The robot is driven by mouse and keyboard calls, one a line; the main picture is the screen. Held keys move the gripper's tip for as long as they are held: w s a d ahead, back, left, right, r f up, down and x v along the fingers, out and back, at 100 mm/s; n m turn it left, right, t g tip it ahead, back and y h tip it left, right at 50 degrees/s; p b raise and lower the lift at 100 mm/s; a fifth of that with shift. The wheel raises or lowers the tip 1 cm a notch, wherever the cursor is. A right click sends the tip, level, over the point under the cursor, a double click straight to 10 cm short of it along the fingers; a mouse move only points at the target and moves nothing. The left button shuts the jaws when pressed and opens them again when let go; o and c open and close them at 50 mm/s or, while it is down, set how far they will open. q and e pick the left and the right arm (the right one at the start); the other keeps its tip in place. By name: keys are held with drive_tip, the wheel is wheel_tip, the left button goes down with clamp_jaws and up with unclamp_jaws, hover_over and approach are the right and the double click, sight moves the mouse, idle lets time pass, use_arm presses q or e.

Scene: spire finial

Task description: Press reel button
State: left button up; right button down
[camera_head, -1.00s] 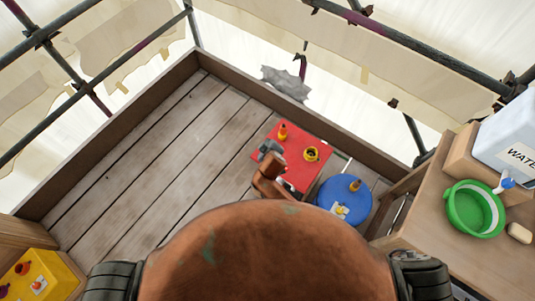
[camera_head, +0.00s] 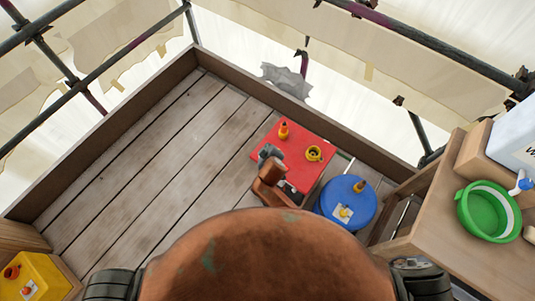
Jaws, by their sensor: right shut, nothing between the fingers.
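No reel or button can be clearly made out in the head view. A small grey and copper-brown part (camera_head: 268,158), which looks like my right gripper, shows just left of the red can (camera_head: 304,165). It looks shut and empty; its fingers are too small to see in detail. It overlaps the can's left edge in the picture; contact cannot be told. My left gripper does not show. A large copper-brown dome, which looks like part of my body, hides the bottom middle of the view.
A blue round can (camera_head: 335,207) stands right of the red can. A yellow can (camera_head: 52,272) is at lower left. A green basin (camera_head: 464,215) is on the wooden bench (camera_head: 440,215) at right. Plank floor (camera_head: 150,165) lies clear at left, edged by boards and scaffold poles (camera_head: 85,70).

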wheel_tip(320, 180, down, 3)
drive_tip(key=shift+f+b, duration=0.2)
drive_tip(key=shift+b, duration=0.45)
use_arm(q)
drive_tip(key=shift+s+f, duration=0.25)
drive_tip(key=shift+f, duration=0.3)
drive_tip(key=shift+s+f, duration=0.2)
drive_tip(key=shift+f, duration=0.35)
use_arm(e)
drive_tip(key=shift+f, duration=0.15)
drive_tip(key=shift+f, duration=0.25)
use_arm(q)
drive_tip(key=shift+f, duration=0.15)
use_arm(e)
drive_tip(key=shift+f, duration=0.5)
idle(0.4)
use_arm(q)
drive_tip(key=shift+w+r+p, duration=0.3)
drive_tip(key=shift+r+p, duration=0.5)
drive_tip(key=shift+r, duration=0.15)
use_arm(e)
drive_tip(key=shift+r, duration=0.85)
